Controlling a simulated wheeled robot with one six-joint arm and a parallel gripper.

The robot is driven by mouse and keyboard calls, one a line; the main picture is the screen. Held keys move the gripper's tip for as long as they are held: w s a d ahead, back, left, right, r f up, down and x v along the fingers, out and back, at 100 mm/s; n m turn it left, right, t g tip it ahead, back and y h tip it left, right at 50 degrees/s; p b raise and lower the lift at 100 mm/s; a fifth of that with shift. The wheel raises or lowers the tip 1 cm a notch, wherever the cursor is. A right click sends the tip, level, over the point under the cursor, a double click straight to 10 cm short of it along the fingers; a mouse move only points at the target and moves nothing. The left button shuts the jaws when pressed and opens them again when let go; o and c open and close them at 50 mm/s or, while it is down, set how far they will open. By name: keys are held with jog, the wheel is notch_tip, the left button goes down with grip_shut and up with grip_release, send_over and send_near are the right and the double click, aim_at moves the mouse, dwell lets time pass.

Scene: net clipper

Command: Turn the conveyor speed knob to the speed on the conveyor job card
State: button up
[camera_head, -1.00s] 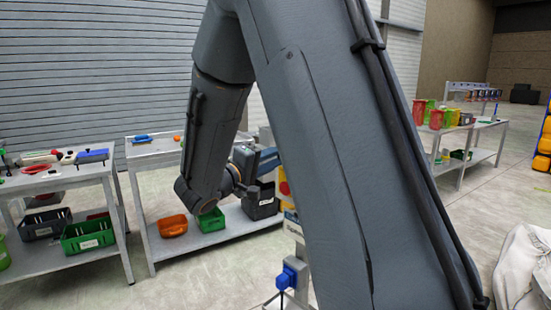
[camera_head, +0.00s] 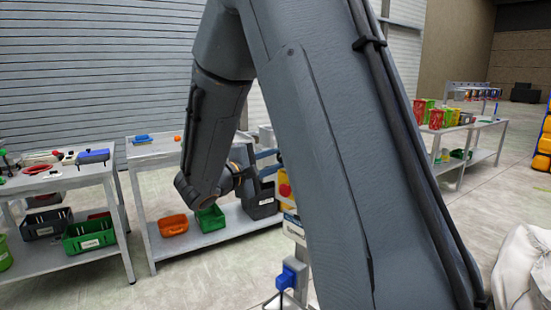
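My arm crosses the middle of the view and hides much of what lies behind it. My gripper (camera_head: 268,165) is partly visible past the wrist, beside the control post; its fingers cannot be made out. A yellow box with a red button (camera_head: 285,190) stands on the post just right of the wrist, partly behind my arm. A white label plate (camera_head: 293,226) sits below it. No speed knob or conveyor job card can be made out.
A left bench (camera_head: 50,182) holds tools and bins. A second bench (camera_head: 150,243) behind the wrist carries an orange bin (camera_head: 173,225) and a green bin (camera_head: 210,219). A blue plug-like part (camera_head: 291,275) is low on the post.

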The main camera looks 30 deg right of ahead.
jog(key=shift+n+g+p, duration=0.7)
jog(key=shift+n+p, duration=1.9)
jog(key=shift+n, duration=1.9)
jog(key=o, duration=1)
jog(key=shift+o, duration=0.2)
jog(key=b+v, duration=0.2)
jog(key=v, duration=0.5)
jog(key=shift+a+r, duration=0.2)
jog(key=shift+a, duration=0.15)
jog(key=shift+s, duration=0.1)
